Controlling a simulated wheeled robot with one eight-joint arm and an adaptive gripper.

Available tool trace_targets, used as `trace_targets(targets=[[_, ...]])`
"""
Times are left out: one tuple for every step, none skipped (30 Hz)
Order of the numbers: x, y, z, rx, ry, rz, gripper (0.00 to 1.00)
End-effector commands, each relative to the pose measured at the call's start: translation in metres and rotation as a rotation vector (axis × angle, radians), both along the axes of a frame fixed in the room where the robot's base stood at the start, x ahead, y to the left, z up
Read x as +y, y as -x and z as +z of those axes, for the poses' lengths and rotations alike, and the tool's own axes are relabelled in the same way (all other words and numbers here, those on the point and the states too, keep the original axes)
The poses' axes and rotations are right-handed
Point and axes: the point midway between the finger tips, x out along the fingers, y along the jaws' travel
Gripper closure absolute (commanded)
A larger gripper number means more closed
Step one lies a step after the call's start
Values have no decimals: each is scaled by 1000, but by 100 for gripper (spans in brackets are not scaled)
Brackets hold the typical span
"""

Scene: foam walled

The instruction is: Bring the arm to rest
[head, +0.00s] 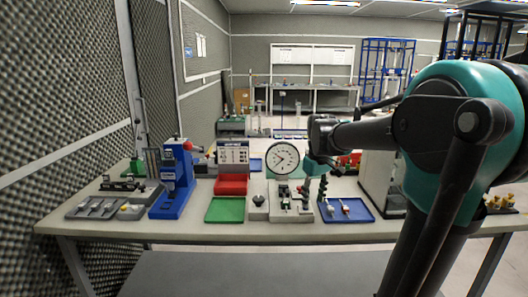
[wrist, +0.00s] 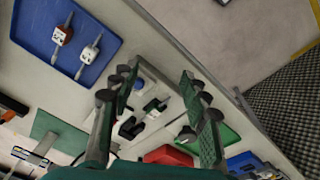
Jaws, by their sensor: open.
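My arm reaches in from the right in the head view, dark with a teal joint. My gripper (head: 314,192) hangs fingers-down over the middle of the bench, in front of the round white dial. In the wrist view my gripper (wrist: 158,82) shows two dark green fingers spread wide apart, with nothing between them but the bench scene beyond. A grey fixture block (head: 290,203) with small dark parts lies below; it also shows between the fingers in the wrist view (wrist: 150,105). Whether a finger touches it cannot be told.
A foam wall (head: 60,100) rises at left. Bench room is tight.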

Motion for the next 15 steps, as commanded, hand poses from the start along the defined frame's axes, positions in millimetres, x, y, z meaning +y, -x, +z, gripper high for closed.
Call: trace_targets(targets=[[-2, 10, -12, -15, -3, -27, 54], [-4, 15, -19, -24, -5, -46, 54], [-5, 23, -29, -39, -10, -72, 54], [-7, 29, -36, -50, -13, -92, 54], [-8, 37, -45, -61, -17, -115, 54], [-10, 47, -58, -80, -23, -149, 54], [-12, 57, -68, -95, -28, -177, 54], [-14, 67, -79, -111, -34, -206, 54], [-16, 83, -95, -133, -43, -250, 54], [-18, 94, -107, -150, -50, -283, 54], [-19, 106, -118, -168, -59, -314, 54], [-21, 121, -132, -189, -69, -353, 54], [-22, 131, -141, -203, -77, -380, 54], [-23, 140, -149, -215, -84, -403, 54], [-24, 150, -158, -231, -92, -432, 54]])
